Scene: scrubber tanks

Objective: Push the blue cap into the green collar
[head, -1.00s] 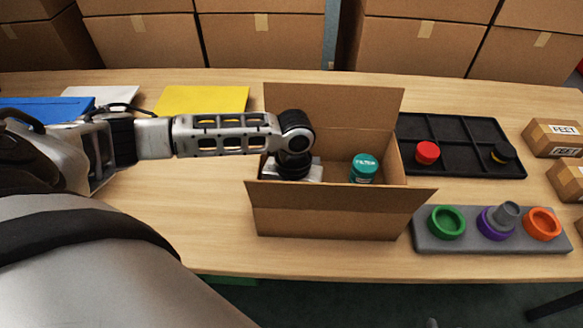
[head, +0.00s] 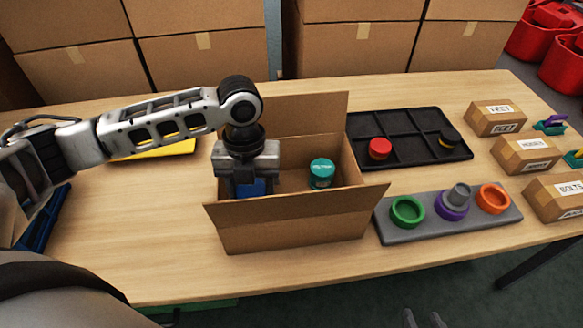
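My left gripper (head: 248,185) points down into the left part of the open cardboard box (head: 300,226). A blue cap (head: 251,188) shows between its fingers, and the gripper appears shut on it; the cap's lower part is hidden. The green collar (head: 407,211) is an open ring at the left end of the grey base (head: 395,235), right of the box. My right gripper (head: 424,319) shows only as two fingertips at the bottom edge, apart with nothing seen between them.
A teal lidded jar (head: 321,173) stands in the box. The base also bears a purple collar (head: 452,208) with a grey piece in it and an orange collar (head: 493,199). Labelled cartons stand right.

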